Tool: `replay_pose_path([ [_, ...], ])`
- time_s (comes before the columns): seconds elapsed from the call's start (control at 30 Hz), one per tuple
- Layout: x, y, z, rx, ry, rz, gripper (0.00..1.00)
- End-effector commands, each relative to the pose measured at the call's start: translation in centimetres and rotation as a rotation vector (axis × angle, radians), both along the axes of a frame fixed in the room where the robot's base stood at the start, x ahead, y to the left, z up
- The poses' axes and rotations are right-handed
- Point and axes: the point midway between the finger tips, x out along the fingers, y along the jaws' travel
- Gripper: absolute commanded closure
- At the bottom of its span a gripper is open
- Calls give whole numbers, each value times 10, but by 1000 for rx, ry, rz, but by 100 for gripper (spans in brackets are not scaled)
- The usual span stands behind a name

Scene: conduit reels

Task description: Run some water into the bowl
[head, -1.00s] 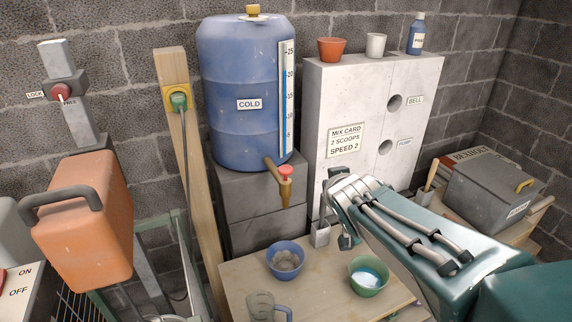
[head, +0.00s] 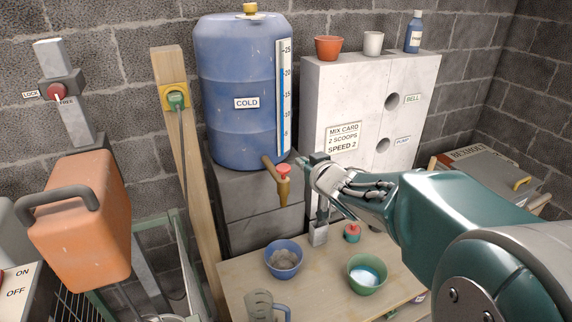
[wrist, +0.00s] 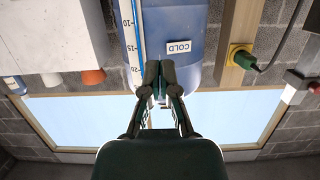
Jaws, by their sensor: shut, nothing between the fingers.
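A blue barrel (head: 238,130) marked COLD stands on grey blocks. Its brass tap (head: 283,191) with a red knob (head: 284,170) points down above the table. A blue bowl (head: 284,258) holding grey matter stands below the tap. A green bowl (head: 367,280) with pale blue-white contents stands to its right. My gripper (head: 308,162) is shut and empty, just right of the red knob, apparently apart from it. In the wrist view, which is upside down, the gripper (wrist: 160,68) shows in front of the barrel (wrist: 190,30); the tap is mostly hidden there.
A clear jug (head: 262,306) stands at the table's (head: 240,280) front edge. A small red-topped item (head: 352,233) sits behind the green bowl. A pale panel (head: 340,90) rises behind my arm. A wooden post (head: 190,170) and an orange container (head: 80,215) stand left.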

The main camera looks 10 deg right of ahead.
Motion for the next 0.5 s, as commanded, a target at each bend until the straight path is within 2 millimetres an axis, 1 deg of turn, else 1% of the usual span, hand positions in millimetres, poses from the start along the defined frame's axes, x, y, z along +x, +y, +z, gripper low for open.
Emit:
replay_pose_path([
  [0.07, 2, 0, -1, 0, 0, 0, 100],
  [0.17, 10, 2, -3, 1, 2, 0, 100],
  [0.27, 24, 5, -7, 1, 3, 1, 100],
  [0.5, 64, 13, -18, 0, 3, 1, 100],
])
